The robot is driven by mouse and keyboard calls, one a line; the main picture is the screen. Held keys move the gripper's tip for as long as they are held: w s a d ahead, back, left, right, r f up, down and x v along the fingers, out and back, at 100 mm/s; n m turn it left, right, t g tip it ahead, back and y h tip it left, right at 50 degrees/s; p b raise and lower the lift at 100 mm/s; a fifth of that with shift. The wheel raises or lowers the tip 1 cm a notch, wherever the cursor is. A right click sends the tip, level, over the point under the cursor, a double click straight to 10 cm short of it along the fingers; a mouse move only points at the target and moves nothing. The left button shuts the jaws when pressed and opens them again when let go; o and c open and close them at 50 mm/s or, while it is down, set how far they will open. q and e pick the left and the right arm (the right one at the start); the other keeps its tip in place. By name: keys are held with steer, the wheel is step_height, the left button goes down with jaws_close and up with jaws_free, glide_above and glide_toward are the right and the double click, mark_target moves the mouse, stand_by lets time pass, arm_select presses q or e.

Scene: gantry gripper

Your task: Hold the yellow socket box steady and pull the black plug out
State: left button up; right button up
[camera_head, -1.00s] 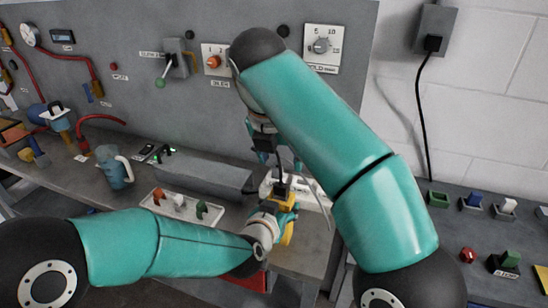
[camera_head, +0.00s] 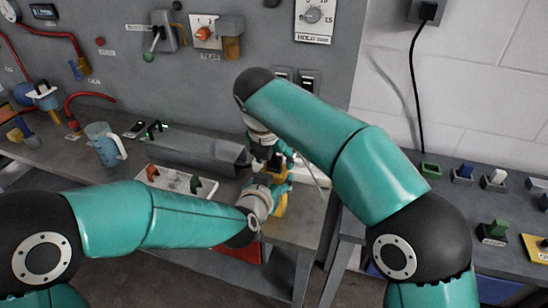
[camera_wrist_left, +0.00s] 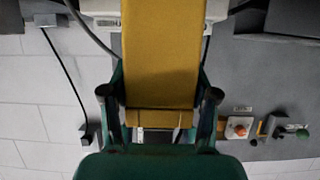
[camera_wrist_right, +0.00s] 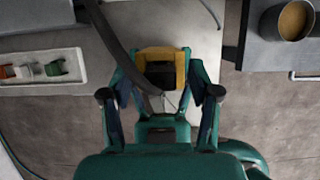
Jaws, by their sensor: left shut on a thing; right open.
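The yellow socket box (camera_wrist_left: 160,60) fills the middle of the left wrist view, between the fingers of my left gripper (camera_wrist_left: 160,96), which is shut on it. In the head view the box (camera_head: 281,204) is partly hidden by my left gripper (camera_head: 268,192). The black plug (camera_wrist_right: 160,74) sits in the box (camera_wrist_right: 160,52) in the right wrist view, with a thick dark cable crossing over it. My right gripper (camera_wrist_right: 160,95) is open, its fingers on either side of the plug and apart from it. In the head view my right gripper (camera_head: 268,155) is just above the box.
A white tray (camera_head: 160,186) with coloured pieces lies left of the box on the bench. A blue-grey jug (camera_head: 103,146) stands farther left. A grey block (camera_head: 190,150) lies behind the tray. A gap separates the bench from the right-hand table (camera_head: 450,205).

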mark_target(275, 157)
steer(key=shift+f, duration=0.2)
jaws_close()
steer(key=shift+r, duration=1.55)
steer(key=shift+r, duration=0.1)
steer(key=shift+r, duration=1.4)
arm_select(q)
steer(key=o, duration=1.3)
